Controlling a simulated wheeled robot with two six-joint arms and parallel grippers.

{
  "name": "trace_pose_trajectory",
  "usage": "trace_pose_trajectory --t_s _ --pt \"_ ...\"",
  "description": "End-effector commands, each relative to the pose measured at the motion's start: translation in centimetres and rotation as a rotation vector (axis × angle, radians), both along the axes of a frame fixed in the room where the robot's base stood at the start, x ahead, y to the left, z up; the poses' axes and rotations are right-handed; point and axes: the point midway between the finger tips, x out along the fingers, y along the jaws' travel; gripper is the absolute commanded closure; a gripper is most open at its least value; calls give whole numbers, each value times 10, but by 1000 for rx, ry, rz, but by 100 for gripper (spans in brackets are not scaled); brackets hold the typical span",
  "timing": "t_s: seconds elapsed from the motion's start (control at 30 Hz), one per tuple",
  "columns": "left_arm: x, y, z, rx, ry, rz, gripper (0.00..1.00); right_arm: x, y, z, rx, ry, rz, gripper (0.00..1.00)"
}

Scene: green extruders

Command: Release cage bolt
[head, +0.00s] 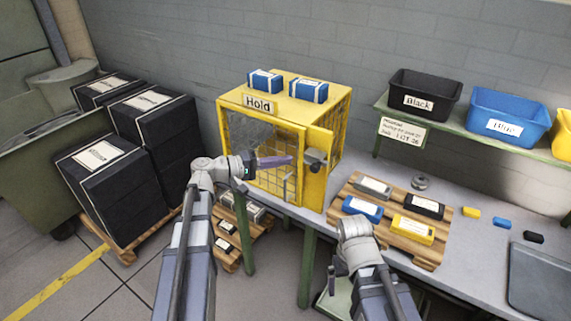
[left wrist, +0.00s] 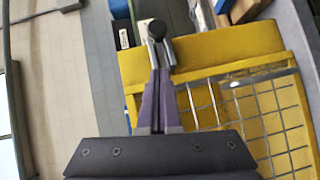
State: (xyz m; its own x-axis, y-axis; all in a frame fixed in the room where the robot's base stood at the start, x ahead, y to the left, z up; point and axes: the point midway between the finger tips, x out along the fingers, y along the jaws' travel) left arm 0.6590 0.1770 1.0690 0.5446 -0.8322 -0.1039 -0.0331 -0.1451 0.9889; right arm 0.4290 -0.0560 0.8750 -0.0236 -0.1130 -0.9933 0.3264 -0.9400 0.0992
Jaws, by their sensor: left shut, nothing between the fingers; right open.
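A yellow mesh cage (head: 342,122) with a "Hold" sign stands on the bench in the head view. Its grey bolt (head: 316,158) sits at the right edge of the front. In the left wrist view the bolt has a round black knob (left wrist: 157,28) and grey prongs below it. My left gripper (head: 290,160) has purple fingers, shut and empty, pointing at the bolt from the left. In the left wrist view its fingertips (left wrist: 161,73) are close to the prongs; I cannot tell whether they touch. My right gripper (head: 333,280) hangs low before the bench, its fingers mostly hidden by its wrist.
Two blue boxes (head: 308,90) lie on the cage top. A wooden pallet (head: 345,184) with several small cases stands right of the cage. Black and blue bins (head: 508,110) are on a shelf behind. Large black boxes (head: 158,130) are stacked at left.

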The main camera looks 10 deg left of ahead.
Motion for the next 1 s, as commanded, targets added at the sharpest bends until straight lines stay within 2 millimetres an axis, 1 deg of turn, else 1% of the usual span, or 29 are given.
trace_pose_trajectory --t_s 0.03,0.3,0.5,0.7,1.0 --pt "-6 8 2 0 -1 4 100 0 0 2 0 0 -1 0" --pt "-30 46 6 0 -1 5 100 0 0 7 0 0 -1 0" --pt "-45 68 9 0 -1 5 100 0 0 9 0 0 -1 0" --pt "-51 77 10 0 -1 4 100 0 0 10 0 0 -1 0" --pt "-51 77 9 0 0 3 100 0 0 10 0 0 -1 0"
